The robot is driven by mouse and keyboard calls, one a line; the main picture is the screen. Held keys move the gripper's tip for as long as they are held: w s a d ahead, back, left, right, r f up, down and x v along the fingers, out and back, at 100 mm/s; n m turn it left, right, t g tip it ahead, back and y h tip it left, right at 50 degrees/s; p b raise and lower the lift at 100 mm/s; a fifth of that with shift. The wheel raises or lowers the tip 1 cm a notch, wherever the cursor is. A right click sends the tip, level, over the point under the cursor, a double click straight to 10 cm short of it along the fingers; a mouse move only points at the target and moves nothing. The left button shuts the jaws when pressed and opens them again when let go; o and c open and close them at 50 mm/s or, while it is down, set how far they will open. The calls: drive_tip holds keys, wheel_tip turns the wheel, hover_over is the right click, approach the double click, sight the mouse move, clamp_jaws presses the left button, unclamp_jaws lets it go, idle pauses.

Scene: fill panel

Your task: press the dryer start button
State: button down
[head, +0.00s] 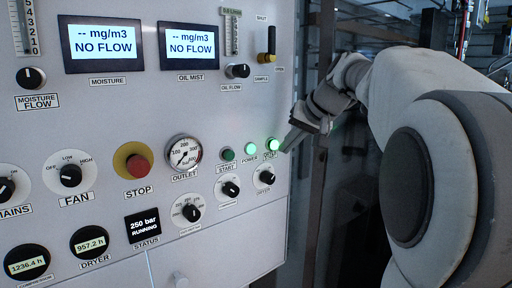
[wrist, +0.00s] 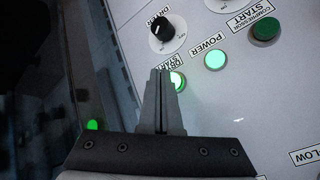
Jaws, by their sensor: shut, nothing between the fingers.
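The dryer start button (head: 273,144) is a lit green button at the right end of a row of three near the panel's right edge. In the wrist view this button (wrist: 178,80) shows lit just right of my fingertips, partly hidden by them, and its label is partly covered. My gripper (head: 287,148) is shut and empty, with its tips right beside the button in the head view. In the wrist view the closed fingers of my gripper (wrist: 162,72) overlap the button's left edge. I cannot tell whether they touch it.
The lit power light (head: 250,148) and the darker green compressor start button (head: 228,155) sit to the left. The dryer knob (head: 264,178) is just below. The red stop button (head: 137,165) is farther left. A status display (head: 143,226) reads 250 bar, running.

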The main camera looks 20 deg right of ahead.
drive_tip(key=s, duration=0.1)
drive_tip(key=s+d+b, duration=0.1)
drive_tip(key=s, duration=0.1)
drive_tip(key=s+b, duration=0.1)
drive_tip(key=shift+s+d, duration=0.35)
idle(0.6)
